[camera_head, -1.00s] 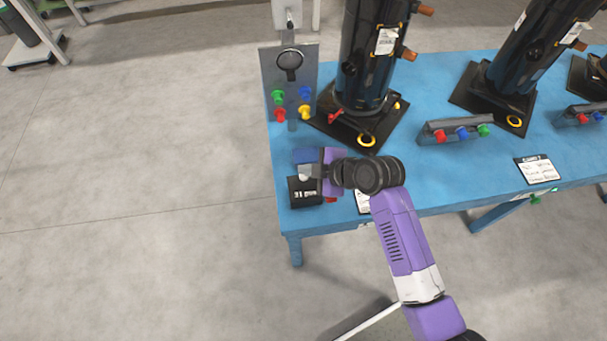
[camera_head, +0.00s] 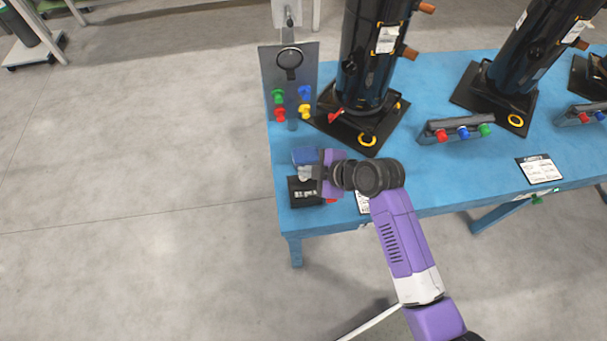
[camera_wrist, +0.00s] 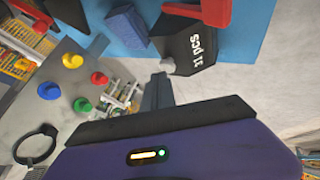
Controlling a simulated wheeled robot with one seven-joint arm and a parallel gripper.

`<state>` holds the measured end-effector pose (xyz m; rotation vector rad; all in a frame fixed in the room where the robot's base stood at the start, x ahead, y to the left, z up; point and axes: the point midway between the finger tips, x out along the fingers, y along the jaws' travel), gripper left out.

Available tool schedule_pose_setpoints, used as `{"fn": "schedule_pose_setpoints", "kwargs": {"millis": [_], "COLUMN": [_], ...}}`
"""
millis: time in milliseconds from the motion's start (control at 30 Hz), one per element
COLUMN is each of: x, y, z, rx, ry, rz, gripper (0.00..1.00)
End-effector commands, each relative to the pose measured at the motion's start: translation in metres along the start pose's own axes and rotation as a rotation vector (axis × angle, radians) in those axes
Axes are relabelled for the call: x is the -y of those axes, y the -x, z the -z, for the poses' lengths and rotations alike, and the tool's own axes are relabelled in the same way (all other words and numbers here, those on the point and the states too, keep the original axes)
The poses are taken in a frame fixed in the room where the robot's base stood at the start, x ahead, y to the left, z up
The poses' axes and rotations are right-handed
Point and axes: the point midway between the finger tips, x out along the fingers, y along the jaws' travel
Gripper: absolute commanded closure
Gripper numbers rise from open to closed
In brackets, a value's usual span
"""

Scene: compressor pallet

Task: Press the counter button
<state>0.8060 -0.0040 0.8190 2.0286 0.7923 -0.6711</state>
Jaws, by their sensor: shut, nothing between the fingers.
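The counter (camera_head: 306,196) is a small black box at the front left corner of the blue table, with white text on its face. In the wrist view the counter (camera_wrist: 197,46) reads what looks like "11 pcs". A small pale grey knob, likely the button (camera_wrist: 167,64), sticks out from its side. My gripper (camera_wrist: 158,80) is shut and empty, its tips just short of or at this knob; I cannot tell if they touch. In the head view my gripper (camera_head: 308,172) is over the counter's upper edge and hides the button.
A blue block (camera_head: 304,156) lies behind the counter. A red part (camera_wrist: 196,14) adjoins the counter. A grey panel (camera_head: 300,75) with coloured knobs stands farther back. A black compressor (camera_head: 362,60) is behind right.

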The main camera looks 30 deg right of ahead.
Motion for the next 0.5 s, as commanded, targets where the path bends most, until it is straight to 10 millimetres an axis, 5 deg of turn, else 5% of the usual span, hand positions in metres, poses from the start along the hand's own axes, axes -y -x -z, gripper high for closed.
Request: {"fn": "schedule_pose_setpoints", "kwargs": {"millis": [500], "x": [0.0034], "y": [-0.0044], "z": [-0.0033], "rx": [0.0], "ry": [0.0], "rz": [0.001], "gripper": [1.0]}}
